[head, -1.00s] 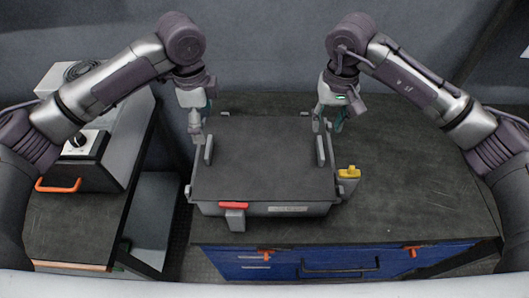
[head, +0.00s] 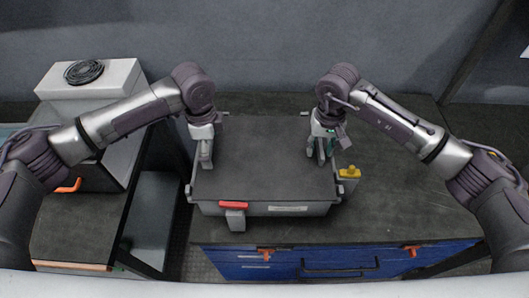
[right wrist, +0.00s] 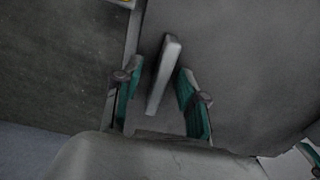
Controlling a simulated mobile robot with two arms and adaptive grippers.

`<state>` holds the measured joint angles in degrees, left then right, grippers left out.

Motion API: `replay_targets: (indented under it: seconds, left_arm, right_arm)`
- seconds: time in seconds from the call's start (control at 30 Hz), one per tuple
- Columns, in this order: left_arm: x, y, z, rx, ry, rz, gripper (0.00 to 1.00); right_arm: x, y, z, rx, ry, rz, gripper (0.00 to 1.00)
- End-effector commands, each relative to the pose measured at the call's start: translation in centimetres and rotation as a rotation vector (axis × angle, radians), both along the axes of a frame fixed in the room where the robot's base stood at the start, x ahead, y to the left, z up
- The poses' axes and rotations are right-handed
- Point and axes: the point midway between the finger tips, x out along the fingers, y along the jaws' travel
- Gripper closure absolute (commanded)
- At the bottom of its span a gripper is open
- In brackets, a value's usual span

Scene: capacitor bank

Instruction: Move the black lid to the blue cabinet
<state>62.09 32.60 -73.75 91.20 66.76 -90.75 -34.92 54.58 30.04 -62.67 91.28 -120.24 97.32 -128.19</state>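The flat black lid (head: 262,172) lies on a grey box that stands on the dark top of the blue cabinet (head: 400,258). An upright grey handle stands near each side of the lid. My left gripper (head: 206,158) is down at the left handle; whether its fingers close on it cannot be seen. My right gripper (head: 321,155) is at the right handle. In the right wrist view, its green-padded fingers (right wrist: 158,98) are open, one on each side of the handle (right wrist: 164,73), with gaps. The lid (right wrist: 235,70) fills the right part of that view.
The grey box (head: 288,209) has a red latch (head: 233,205) in front and a yellow knob (head: 349,172) at its right. The cabinet top (head: 420,190) is clear to the right.

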Motion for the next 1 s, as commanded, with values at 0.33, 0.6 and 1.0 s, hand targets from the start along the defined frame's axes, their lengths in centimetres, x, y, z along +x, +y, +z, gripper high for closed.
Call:
replay_targets:
  seconds: [0.33, 0.6, 1.0]
  left_arm:
    - [0.0, 0.0, 0.0, 0.0, 0.0, 0.0, 0.58]
    - [0.0, 0.0, 0.0, 0.0, -0.001, 0.0, 0.8]
    - [0.1, 0.0, 1.5, -0.001, -0.002, 0.0, 0.8]
  right_arm:
    - [0.0, 0.0, 0.0, 0.0, 0.0, 0.0, 1.0]
    - [0.0, 0.0, 0.0, 0.0, 0.0, 0.0, 1.0]
    - [0.0, 0.0, 1.5, 0.001, -0.001, 0.0, 1.0]
